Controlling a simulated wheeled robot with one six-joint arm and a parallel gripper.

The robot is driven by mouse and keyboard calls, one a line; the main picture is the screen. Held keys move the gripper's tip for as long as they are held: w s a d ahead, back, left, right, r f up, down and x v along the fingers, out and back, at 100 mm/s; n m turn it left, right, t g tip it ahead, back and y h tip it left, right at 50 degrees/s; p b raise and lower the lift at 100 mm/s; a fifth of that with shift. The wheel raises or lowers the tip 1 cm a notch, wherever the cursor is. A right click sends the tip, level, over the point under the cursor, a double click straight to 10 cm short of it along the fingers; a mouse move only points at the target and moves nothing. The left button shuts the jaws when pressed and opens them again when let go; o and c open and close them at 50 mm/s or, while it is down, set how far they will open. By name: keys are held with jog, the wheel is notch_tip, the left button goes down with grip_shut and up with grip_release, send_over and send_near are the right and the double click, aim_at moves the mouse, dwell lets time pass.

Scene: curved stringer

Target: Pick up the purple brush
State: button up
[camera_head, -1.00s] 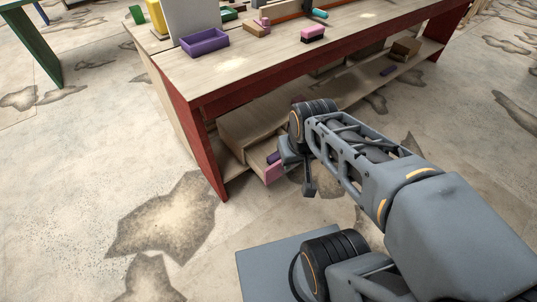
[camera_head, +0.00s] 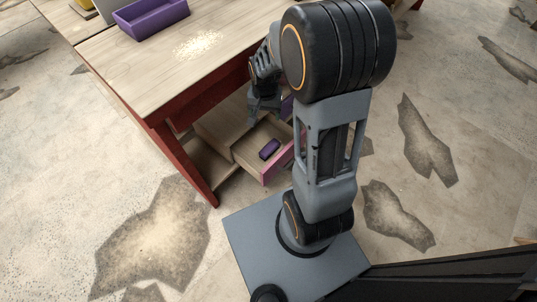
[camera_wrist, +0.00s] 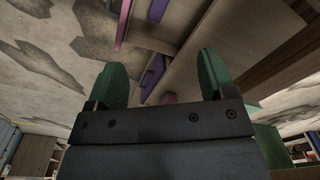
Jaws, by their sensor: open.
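The purple brush (camera_head: 269,149) lies in an open drawer with a pink-purple front (camera_head: 275,172), low under the workbench. It looks like a small dark purple block in the head view. My gripper (camera_head: 262,108) is above and slightly behind the brush, apart from it and near the bench edge. In the wrist view my gripper (camera_wrist: 162,75) has its two green-padded fingers spread wide with nothing held. A purple shape (camera_wrist: 153,74) shows beyond the gap between them; I cannot tell whether it is the brush. My arm hides part of the drawer's right side.
The wooden workbench top (camera_head: 150,75) with red legs overhangs the drawer. A purple tray (camera_head: 150,18) stands on it. A lower shelf (camera_head: 205,160) lies left of the drawer. The stained floor (camera_head: 150,240) in front is open.

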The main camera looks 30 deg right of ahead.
jog(key=w+d+f+m+b, duration=0.2)
jog(key=f+m, duration=0.1)
jog(key=f, duration=0.6)
jog(key=w+d+f+m+b, duration=0.2)
jog(key=w+f+m, duration=0.1)
jog(key=f, duration=0.7)
jog(key=b, duration=0.4)
send_over(269, 147)
jog(key=shift+m, duration=0.4)
notch_tip(269, 147, down, 8)
jog(key=shift+s+d+f, duration=0.1)
jog(key=shift+f, duration=0.1)
jog(key=shift+f+b, duration=1.5)
jog(key=shift+f, duration=1.6)
jog(key=shift+c, duration=0.2)
jog(key=c, duration=1)
notch_tip(269, 147, up, 10)
jog(key=p, duration=0.4)
jog(key=shift+p, duration=0.4)
